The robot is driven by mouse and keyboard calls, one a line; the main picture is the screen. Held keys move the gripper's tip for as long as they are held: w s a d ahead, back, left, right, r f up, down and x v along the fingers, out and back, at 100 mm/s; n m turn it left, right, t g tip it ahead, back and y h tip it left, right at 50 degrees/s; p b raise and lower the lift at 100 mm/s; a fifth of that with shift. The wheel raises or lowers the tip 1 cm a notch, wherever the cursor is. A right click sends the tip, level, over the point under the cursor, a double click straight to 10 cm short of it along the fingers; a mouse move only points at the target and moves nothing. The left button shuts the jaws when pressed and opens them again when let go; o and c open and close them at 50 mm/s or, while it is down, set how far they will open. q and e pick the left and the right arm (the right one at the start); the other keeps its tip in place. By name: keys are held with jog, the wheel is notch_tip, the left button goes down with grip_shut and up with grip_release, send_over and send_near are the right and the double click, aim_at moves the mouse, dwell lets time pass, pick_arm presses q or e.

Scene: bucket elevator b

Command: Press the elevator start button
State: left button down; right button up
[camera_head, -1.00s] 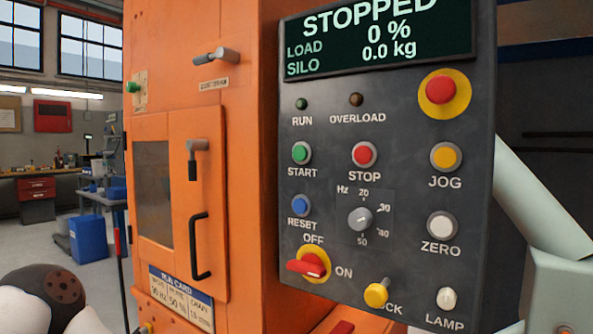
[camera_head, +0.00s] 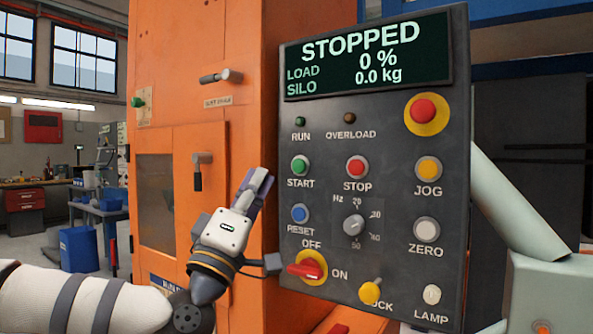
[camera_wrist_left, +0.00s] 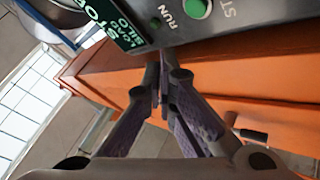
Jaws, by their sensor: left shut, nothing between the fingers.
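The green START button (camera_head: 299,167) is on the dark control panel (camera_head: 328,120), below the RUN lamp and left of the red STOP button (camera_head: 357,167). My left gripper (camera_head: 262,176) is to the left of the panel and the START button, in front of the orange housing, fingers pointing up. It is shut with nothing between its fingers. The left wrist view shows the closed fingertips (camera_wrist_left: 158,72) near the panel's edge, with a green button (camera_wrist_left: 196,8) cut off at the top. I see no contact with the button. My right gripper is out of view.
The display reads STOPPED, 0 % and 0.0 kg. The red emergency button (camera_head: 424,111), yellow JOG button (camera_head: 428,169), blue RESET button (camera_head: 300,213), speed knob (camera_head: 354,225) and red OFF/ON switch (camera_head: 306,270) share the panel. The orange housing (camera_head: 245,100) stands behind my gripper.

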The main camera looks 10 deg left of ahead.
aim_at(284, 168)
pick_arm(q)
jog(key=shift+s+a+r+n+t+y, duration=0.2)
jog(key=shift+a+r, duration=0.15)
jog(key=shift+r, duration=0.15)
jog(key=shift+s+a+r+n+t+y, duration=0.1)
jog(key=shift+s+a+r+t+y, duration=0.15)
jog(key=shift+r, duration=0.25)
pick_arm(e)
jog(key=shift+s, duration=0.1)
pick_arm(q)
jog(key=shift+w, duration=0.2)
jog(key=w+d+b, duration=0.1)
jog(key=w, duration=0.1)
jog(key=w+d+b, duration=0.1)
jog(key=w, duration=0.2)
jog(key=w+d+b, duration=0.1)
jog(key=w, duration=0.2)
jog(key=shift+w, duration=0.1)
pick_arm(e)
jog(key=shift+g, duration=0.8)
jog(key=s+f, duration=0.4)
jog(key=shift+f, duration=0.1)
pick_arm(q)
jog(key=shift+w, duration=0.1)
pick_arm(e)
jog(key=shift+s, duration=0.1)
